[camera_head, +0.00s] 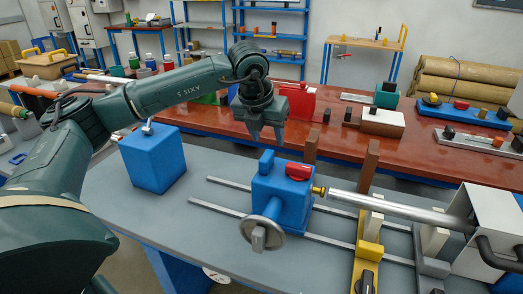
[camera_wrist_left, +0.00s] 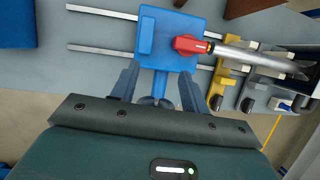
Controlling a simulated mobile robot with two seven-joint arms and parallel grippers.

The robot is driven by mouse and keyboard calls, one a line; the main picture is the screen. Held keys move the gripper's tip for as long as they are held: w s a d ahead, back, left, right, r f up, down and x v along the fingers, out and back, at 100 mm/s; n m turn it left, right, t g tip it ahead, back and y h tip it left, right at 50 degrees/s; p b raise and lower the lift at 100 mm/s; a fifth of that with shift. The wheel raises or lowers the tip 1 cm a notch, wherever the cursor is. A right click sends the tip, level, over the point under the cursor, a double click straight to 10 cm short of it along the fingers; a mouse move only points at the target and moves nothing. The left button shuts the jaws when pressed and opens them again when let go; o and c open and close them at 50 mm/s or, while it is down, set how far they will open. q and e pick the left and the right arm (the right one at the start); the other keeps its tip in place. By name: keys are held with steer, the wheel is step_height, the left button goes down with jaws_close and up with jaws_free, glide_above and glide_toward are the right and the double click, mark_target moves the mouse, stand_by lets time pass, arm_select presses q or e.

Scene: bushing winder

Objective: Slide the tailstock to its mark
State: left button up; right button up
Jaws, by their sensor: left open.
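The blue tailstock (camera_head: 288,205) sits on two parallel rails (camera_head: 335,240) on the grey table. It has a red lever (camera_head: 298,170) on top and a grey handwheel (camera_head: 262,232) at its near left. Its brass tip (camera_head: 319,191) is at the left end of a silver bar (camera_head: 390,206); I cannot tell if they touch. My left gripper (camera_head: 266,134) is open and empty, pointing down above and behind the tailstock in the head view. In the left wrist view the tailstock (camera_wrist_left: 160,38) lies beyond and between my open fingers (camera_wrist_left: 157,88). I cannot make out a mark.
A blue block (camera_head: 152,160) stands on the table to the left. A yellow bracket (camera_head: 367,258) and a white housing (camera_head: 480,235) stand to the right. Brown posts (camera_head: 370,163) rise behind the bar. A red-brown bench (camera_head: 340,138) with several items runs behind.

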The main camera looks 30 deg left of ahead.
mark_target(266, 155)
arm_select(q)
steer(key=shift+y, duration=0.4)
steer(key=x, duration=0.4)
steer(key=a+p+x, duration=0.1)
steer(key=x, duration=0.3)
steer(key=a+p+x, duration=0.1)
steer(key=x, duration=0.3)
steer(key=shift+w+a+r, duration=0.15)
steer(key=shift+w, duration=0.25)
steer(key=shift+c, duration=0.5)
jaws_close()
